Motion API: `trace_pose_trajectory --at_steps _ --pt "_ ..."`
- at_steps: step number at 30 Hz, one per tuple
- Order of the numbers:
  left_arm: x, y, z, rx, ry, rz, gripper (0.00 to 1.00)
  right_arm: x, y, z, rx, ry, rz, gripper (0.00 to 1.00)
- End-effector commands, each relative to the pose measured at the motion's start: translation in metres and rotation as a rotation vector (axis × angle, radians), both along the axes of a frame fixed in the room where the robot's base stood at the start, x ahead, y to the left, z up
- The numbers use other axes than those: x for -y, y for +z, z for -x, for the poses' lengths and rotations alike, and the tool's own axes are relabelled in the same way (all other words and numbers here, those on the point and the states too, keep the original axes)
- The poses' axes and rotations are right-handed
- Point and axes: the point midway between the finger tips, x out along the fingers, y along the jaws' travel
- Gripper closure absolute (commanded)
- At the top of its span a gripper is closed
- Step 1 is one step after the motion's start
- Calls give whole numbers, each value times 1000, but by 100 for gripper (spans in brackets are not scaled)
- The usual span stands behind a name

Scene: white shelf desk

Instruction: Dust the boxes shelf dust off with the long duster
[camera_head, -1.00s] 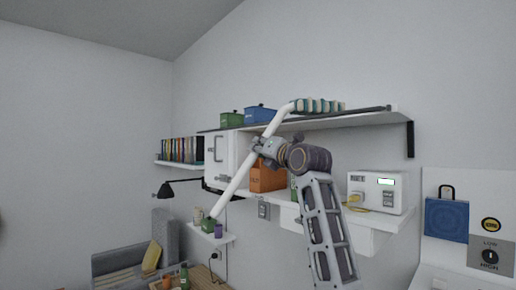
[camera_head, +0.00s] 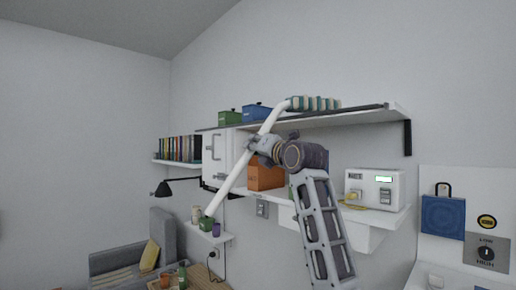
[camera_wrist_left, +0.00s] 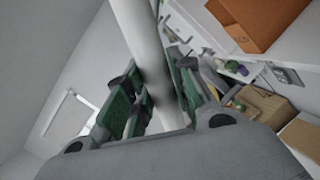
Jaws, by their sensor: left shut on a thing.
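The long duster has a white pole (camera_head: 233,179) and a blue-and-white striped head (camera_head: 314,103). The pole slants from low left up to the upper shelf (camera_head: 392,116), and the head is at the top of that shelf; contact is unclear. A green box (camera_head: 230,118) and a blue box (camera_head: 257,113) stand on the shelf left of the head. My left gripper (camera_head: 261,146) is shut on the pole below the shelf edge. In the left wrist view, the pole (camera_wrist_left: 143,42) passes between its fingers (camera_wrist_left: 152,98). I cannot make out dust. My right gripper is not seen.
A white cabinet (camera_head: 218,157) and an orange box (camera_head: 265,178) are close behind the pole. A lower shelf (camera_head: 372,215) holds a white device (camera_head: 376,188). A small shelf (camera_head: 216,238) with a green item (camera_head: 206,223) is near the pole's lower end.

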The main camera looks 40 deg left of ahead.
Motion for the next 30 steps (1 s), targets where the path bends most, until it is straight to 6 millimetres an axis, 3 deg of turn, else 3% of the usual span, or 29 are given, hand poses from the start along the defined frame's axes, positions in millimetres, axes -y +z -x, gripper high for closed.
trace_pose_trajectory --at_steps 14,30 --pt "0 1 1 1 -1 -1 100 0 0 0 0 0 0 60" --pt "1 0 -16 1 -1 -1 100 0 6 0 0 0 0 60"
